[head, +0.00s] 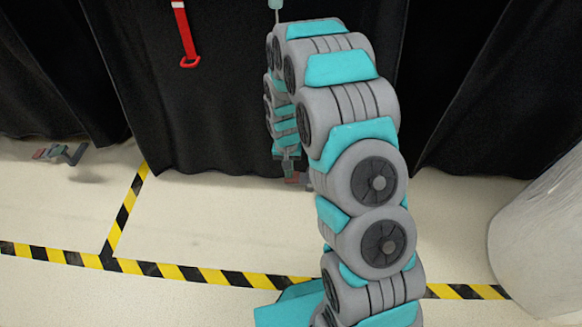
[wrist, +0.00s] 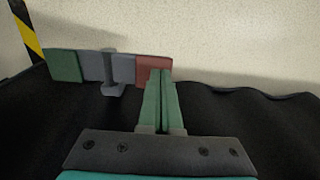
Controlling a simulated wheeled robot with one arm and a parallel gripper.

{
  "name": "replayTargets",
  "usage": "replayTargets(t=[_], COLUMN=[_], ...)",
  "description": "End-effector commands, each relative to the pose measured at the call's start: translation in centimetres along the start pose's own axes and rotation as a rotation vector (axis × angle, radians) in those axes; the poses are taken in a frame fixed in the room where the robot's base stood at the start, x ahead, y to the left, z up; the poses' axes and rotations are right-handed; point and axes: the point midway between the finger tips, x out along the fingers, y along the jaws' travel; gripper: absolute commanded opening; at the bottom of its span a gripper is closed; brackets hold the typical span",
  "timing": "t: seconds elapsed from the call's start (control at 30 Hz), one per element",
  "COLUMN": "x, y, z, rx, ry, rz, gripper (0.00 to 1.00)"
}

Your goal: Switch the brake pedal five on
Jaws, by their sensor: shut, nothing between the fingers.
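In the wrist view a pedal set juts from the black cover below. It has a green plate (wrist: 64,66), a grey middle part (wrist: 95,66) with a short stem, and a red plate (wrist: 152,66). My gripper (wrist: 160,74) is shut and empty, its fingertips overlapping the lower right of the red plate; I cannot tell whether they touch. In the head view my gripper (head: 287,168) is low by the curtain hem, beside a partly hidden reddish pedal piece (head: 298,178). A similar pedal set (head: 62,153) sticks out at the left. No number is readable on either.
Black curtains (head: 200,110) hang across the back, covering the carts. A red strap (head: 188,40) hangs at the upper left. Yellow-black tape (head: 180,271) marks the pale floor. A whitish rounded object (head: 540,240) stands at the right.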

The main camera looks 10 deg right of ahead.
Motion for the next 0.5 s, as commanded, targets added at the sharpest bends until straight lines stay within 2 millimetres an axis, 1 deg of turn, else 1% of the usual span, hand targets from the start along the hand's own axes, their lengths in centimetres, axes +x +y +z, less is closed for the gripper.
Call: replayTargets(t=[0.23,0.5], x=[0.9,1.6], y=[-0.5,-0.8], z=[-0.1,-0.1], rx=[-0.002,0.001], ry=[0.001,0.000], rz=[0.119,0.112], gripper=[0.00,0.00])
